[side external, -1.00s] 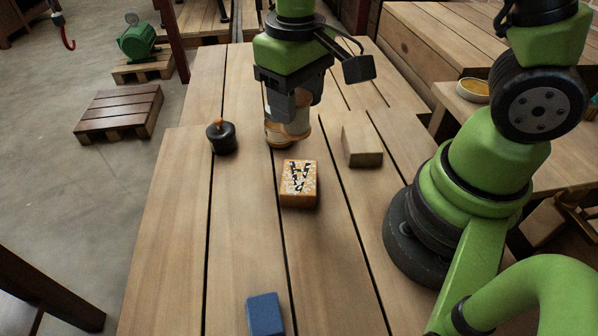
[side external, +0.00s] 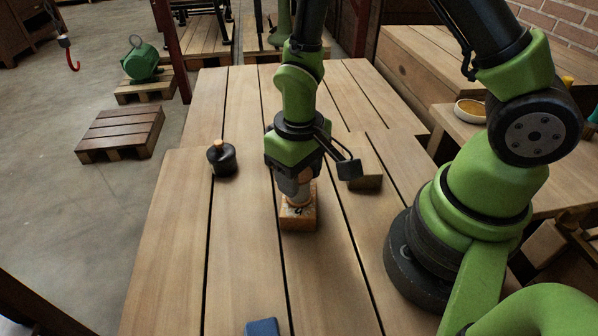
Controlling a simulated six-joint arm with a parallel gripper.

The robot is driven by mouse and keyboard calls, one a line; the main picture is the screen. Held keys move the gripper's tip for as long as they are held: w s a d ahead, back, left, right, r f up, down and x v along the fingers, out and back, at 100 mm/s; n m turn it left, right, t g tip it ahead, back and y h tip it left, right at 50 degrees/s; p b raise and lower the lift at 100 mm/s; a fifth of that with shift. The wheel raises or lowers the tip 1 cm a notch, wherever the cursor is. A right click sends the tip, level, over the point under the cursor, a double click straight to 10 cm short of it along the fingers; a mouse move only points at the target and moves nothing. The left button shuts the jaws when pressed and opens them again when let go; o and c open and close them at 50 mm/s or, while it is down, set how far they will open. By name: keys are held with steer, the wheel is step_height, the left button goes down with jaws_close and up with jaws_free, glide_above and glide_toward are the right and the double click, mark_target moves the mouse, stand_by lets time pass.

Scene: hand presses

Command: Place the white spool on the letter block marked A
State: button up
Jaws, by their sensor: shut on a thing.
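The letter block (side external: 298,221) is an orange-brown cube with a pale, dark-lettered top, standing on the wooden table. My gripper (side external: 295,188) points down over the block and is shut on the white spool (side external: 298,201). Only a small lower part of the spool shows; the gripper hides the rest. The spool is at the block's top, and I cannot tell whether it touches it. The gripper and spool cover most of the letter on top.
A black pot-like object with an orange-tan knob (side external: 222,158) stands to the left on the table. A plain wooden block (side external: 366,163) stands to the right, partly behind my gripper's camera. A blue block (side external: 262,327) lies at the front. The table between is clear.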

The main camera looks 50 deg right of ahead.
steer(key=o, duration=0.9)
steer(key=shift+f, duration=0.1)
step_height(320, 180, up, 12)
steer(key=r, duration=0.1)
steer(key=s+r+m+t, duration=0.1)
steer(key=s+r+t, duration=0.1)
steer(key=s+r, duration=0.1)
steer(key=s+d+r+m+t+y, duration=0.1)
steer(key=s+r+t, duration=0.1)
steer(key=s+r, duration=0.1)
steer(key=s+d+r+m+t+y, duration=0.1)
steer(key=s+r+t, duration=0.2)
steer(key=s+r, duration=0.1)
steer(key=shift+r, duration=0.7)
